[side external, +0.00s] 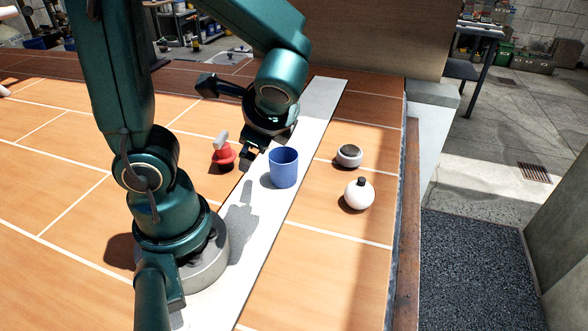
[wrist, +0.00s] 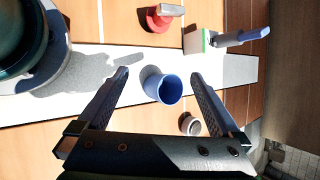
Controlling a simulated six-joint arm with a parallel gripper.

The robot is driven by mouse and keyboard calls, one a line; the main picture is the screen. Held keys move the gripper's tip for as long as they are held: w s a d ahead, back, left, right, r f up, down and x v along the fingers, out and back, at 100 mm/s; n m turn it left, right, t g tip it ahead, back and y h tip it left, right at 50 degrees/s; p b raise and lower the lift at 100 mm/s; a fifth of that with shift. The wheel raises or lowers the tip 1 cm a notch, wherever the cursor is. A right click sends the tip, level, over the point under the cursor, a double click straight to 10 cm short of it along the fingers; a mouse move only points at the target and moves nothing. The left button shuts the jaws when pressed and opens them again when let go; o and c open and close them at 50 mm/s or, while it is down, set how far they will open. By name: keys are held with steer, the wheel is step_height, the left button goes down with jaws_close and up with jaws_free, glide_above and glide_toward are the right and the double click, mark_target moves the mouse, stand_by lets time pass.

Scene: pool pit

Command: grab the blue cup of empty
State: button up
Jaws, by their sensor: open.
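The blue cup (side external: 284,168) stands upright on the white strip in the side view. Its open top shows empty inside in the wrist view (wrist: 167,89). My gripper (side external: 257,160) is at the cup's upper left in the side view. In the wrist view its two fingers (wrist: 157,80) are spread wide, one on each side of the cup in the picture, with nothing held. I cannot tell how far above the cup the fingertips are.
A red object with a grey top (side external: 223,153) stands left of the cup. A grey-lidded round pot (side external: 349,155) and a white round bottle with a dark cap (side external: 359,193) stand to its right.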

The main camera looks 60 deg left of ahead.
mark_target(285, 166)
steer(key=w+f+m+t+y, duration=0.1)
steer(key=f+m, duration=0.1)
steer(key=m, duration=0.1)
steer(key=w+f+m+t+y, duration=0.1)
steer(key=w+f+m+y, duration=0.1)
steer(key=m, duration=0.2)
steer(key=w+f+m+t+y, duration=0.1)
steer(key=w+f+m, duration=0.1)
steer(key=m, duration=0.2)
steer(key=shift+w+d+y, duration=0.15)
steer(key=shift+d+y, duration=0.25)
steer(key=shift+s+d+f+m, duration=0.1)
steer(key=shift+s+f+m, duration=0.1)
steer(key=shift+f+m, duration=0.25)
steer(key=shift+x, duration=2.45)
steer(key=shift+w, duration=0.1)
steer(key=c, duration=1.3)
steer(key=shift+o, duration=0.2)
steer(key=shift+r, duration=0.15)
